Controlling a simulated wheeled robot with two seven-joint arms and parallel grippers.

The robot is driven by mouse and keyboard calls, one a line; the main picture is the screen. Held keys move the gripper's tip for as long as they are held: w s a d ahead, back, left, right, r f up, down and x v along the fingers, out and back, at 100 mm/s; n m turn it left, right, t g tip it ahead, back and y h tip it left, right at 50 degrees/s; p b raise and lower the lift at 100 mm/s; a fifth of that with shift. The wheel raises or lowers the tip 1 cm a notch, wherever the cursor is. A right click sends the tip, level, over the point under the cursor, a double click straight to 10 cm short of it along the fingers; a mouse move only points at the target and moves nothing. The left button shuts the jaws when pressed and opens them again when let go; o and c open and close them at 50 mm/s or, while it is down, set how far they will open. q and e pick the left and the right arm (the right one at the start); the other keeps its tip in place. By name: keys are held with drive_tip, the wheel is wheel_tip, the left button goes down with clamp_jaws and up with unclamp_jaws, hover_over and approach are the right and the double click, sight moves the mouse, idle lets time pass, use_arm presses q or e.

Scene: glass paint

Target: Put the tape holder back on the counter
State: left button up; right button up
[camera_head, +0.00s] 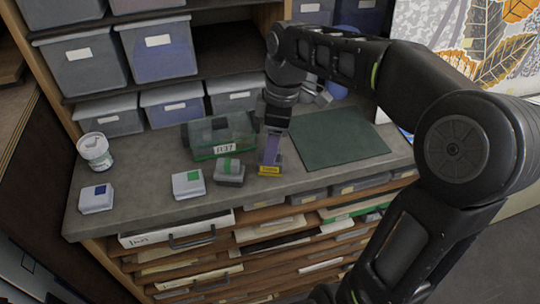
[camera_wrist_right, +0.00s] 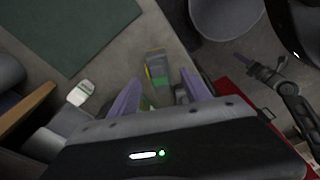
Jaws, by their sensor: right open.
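The tape holder appears to be the grey block with a green band (camera_head: 229,172), resting on the counter (camera_head: 150,215) near its front edge. My right gripper (camera_head: 270,158) reaches down just right of it, beside a small yellow-labelled block (camera_head: 269,170). In the wrist view, the purple fingers of my right gripper (camera_wrist_right: 158,92) are apart. A grey piece with yellow and green parts (camera_wrist_right: 156,66) shows beyond and between them. I cannot tell whether it is the tape holder or whether the fingers touch it. My left gripper is not in view.
A clear green-based box (camera_head: 218,138) stands behind the grey block. Two white boxes (camera_head: 187,184) (camera_head: 96,198) and a white tub (camera_head: 95,152) are at left. A dark green mat (camera_head: 335,137) lies at right. A grey bin (camera_wrist_right: 226,14) shows off the counter.

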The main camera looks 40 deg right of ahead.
drive_tip(key=r, duration=0.4)
drive_tip(key=shift+s+d, duration=0.15)
drive_tip(key=shift+d, duration=0.05)
wheel_tip(320, 180, up, 3)
drive_tip(key=shift+s+d+p, duration=0.1)
drive_tip(key=shift+s+p, duration=0.05)
drive_tip(key=shift+p, duration=0.65)
drive_tip(key=shift+r, duration=0.2)
